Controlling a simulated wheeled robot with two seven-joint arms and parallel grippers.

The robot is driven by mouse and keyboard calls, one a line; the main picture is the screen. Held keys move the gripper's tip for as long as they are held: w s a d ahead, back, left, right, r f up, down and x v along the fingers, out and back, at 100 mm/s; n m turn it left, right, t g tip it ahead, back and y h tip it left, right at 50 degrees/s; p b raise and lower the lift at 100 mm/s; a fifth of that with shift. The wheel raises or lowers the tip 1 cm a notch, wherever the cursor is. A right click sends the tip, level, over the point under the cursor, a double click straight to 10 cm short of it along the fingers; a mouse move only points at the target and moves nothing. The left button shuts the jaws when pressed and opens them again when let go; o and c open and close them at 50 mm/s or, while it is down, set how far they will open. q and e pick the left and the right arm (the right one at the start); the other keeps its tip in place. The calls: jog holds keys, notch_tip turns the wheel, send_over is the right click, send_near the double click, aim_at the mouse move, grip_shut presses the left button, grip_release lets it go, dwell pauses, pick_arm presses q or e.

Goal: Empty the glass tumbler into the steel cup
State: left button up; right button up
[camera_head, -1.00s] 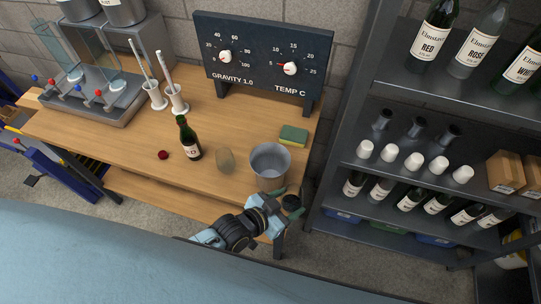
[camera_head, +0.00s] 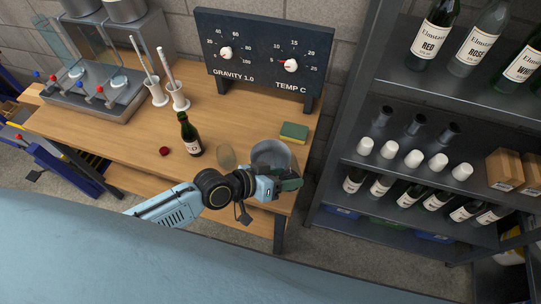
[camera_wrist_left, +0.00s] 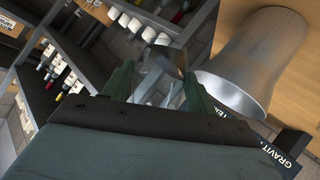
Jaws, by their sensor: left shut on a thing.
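The steel cup (camera_head: 262,150) stands on the wooden bench near its front right edge, partly hidden by my left gripper in the head view. It also shows large in the left wrist view (camera_wrist_left: 243,75). My left gripper (camera_head: 287,185) is just in front of the cup. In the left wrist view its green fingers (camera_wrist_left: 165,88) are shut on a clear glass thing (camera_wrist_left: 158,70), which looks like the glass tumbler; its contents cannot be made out. In the head view the held glass is not clearly seen. My right gripper is not in view.
A rounded see-through tan thing (camera_head: 226,157) stands left of the cup. A green bottle (camera_head: 189,137), a dark red cap (camera_head: 164,151) and a sponge (camera_head: 294,132) are on the bench. A gauge panel (camera_head: 262,58) stands behind. A shelf rack with bottles (camera_head: 350,160) is at right.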

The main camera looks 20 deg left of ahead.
aim_at(279, 166)
pick_arm(q)
jog(key=shift+w+a+r+n+g+h+b, duration=0.4)
jog(key=shift+w+a+n+b, duration=0.15)
jog(key=shift+b, duration=0.5)
jog(key=shift+r+n+h+b, duration=0.3)
jog(key=shift+r+n+b, duration=0.05)
jog(key=shift+n, duration=0.1)
jog(key=shift+g+b, duration=0.35)
jog(key=shift+g, duration=0.05)
jog(key=f+n+h+b, duration=0.1)
jog(key=b, duration=0.2)
jog(key=shift+s+n+g, duration=0.1)
jog(key=shift+n+g, duration=0.3)
jog(key=shift+r+n+h+b, duration=0.15)
jog(key=shift+n+h+b, duration=0.3)
jog(key=shift+n+h, duration=0.05)
jog(key=shift+r+n+g, duration=0.25)
jog(key=shift+n+g, duration=0.05)
jog(key=shift+g, duration=0.1)
jog(key=shift+w+a+r+n+h+b, duration=0.35)
jog(key=shift+w+a+n+h+b, duration=0.05)
jog(key=shift+w+n+h+b, duration=0.15)
jog(key=shift+w+a+r, duration=0.1)
jog(key=shift+w+a, duration=0.05)
jog(key=shift+a, duration=0.05)
